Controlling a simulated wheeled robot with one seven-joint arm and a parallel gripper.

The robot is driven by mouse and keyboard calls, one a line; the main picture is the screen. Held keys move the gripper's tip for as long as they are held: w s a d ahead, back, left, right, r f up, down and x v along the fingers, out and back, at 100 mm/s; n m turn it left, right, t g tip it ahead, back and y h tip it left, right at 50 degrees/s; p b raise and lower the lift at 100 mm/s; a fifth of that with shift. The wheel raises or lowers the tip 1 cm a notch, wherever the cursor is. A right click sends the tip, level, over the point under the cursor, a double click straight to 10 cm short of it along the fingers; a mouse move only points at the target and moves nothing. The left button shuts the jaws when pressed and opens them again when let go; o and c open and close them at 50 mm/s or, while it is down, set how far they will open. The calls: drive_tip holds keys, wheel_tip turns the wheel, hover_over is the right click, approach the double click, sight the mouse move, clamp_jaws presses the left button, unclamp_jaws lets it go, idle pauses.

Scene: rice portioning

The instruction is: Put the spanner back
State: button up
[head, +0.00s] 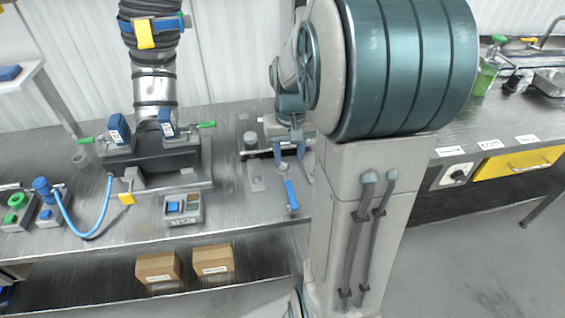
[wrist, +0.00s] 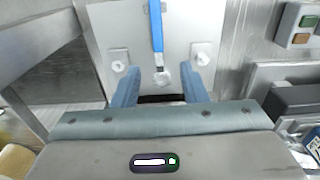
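The spanner (wrist: 157,30) has a blue handle and a metal ring end. In the wrist view it lies along the middle of a light grey plate (wrist: 105,22), its ring end towards my gripper. In the head view the spanner (head: 291,194) shows on the plate (head: 262,205) on the workbench. My gripper (wrist: 160,71) is open, its blue-grey fingers apart on either side of the ring end. Whether they touch the spanner or hover above it I cannot tell. In the head view my gripper (head: 291,160) is partly covered by my arm.
Two cardboard boxes (head: 158,268) sit on the lower shelf. A yellow drawer (head: 515,164) is at right.

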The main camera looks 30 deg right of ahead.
drive_tip(key=s+a+r+n+t, duration=0.2)
drive_tip(key=s+a+r, duration=0.3)
drive_tip(key=s+a, duration=0.6)
drive_tip(key=shift+s+a+n+t, duration=0.25)
drive_tip(key=shift+s+n+t, duration=0.15)
drive_tip(key=shift+s+n, duration=0.3)
drive_tip(key=shift+r, duration=0.1)
